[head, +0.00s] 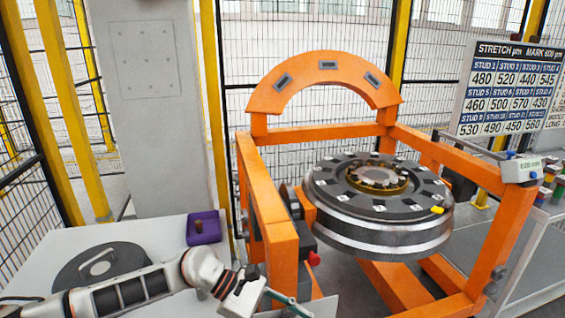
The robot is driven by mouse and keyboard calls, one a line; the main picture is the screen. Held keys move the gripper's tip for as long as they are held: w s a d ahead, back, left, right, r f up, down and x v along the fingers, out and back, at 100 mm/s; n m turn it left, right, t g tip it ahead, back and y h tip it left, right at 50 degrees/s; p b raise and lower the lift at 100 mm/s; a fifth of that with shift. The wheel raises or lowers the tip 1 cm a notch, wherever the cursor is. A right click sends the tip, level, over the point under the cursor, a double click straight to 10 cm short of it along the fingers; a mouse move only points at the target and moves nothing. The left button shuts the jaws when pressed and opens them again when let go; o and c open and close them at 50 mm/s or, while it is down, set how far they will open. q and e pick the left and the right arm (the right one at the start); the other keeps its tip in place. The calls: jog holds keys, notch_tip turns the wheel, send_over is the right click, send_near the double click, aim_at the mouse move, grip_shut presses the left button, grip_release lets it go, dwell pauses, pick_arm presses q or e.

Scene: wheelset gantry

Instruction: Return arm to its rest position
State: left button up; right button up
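My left arm comes in from the lower left, over the grey table. Its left gripper (268,296) is at the bottom edge, just left of the orange frame's front. A thin teal-grey bar shows at its tip; I cannot tell whether it is a finger or a held thing, nor whether the gripper is open or shut. My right gripper is not in view. The wheelset (380,205), a dark round disc with a toothed hub, lies flat inside the orange gantry frame (270,225). A yellow piece (437,210) sits on its right rim.
A dark round lid with a handle (98,264) and a purple block (204,228) are on the left table (150,232). A grey column (150,120) stands behind. A small meter (521,170) is on the frame's right post. A number board (508,88) and wire fencing stand behind.

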pick_arm(q)
jog(key=s+d+r+n+t+h, duration=0.35)
jog(key=d+r+n+h, duration=0.3)
jog(key=n, duration=0.55)
jog(key=w+a+f+n+t+y, duration=0.35)
jog(key=a+n+t, duration=0.3)
jog(key=n, duration=0.75)
jog(key=w+a+f+n+t+y, duration=0.25)
jog(key=a+f+n+t, duration=0.35)
jog(key=n, duration=0.7)
jog(key=s+a+f+n+g+y, duration=0.3)
jog(key=s+a+f+n+y, duration=0.7)
jog(key=s+a+f+n, duration=0.6)
notch_tip(320, 180, down, 5)
jog(key=a, duration=0.2)
jog(key=shift+s+a+r+n, duration=0.2)
jog(key=shift+s+a+n, duration=0.15)
jog(key=shift+s+n, duration=0.05)
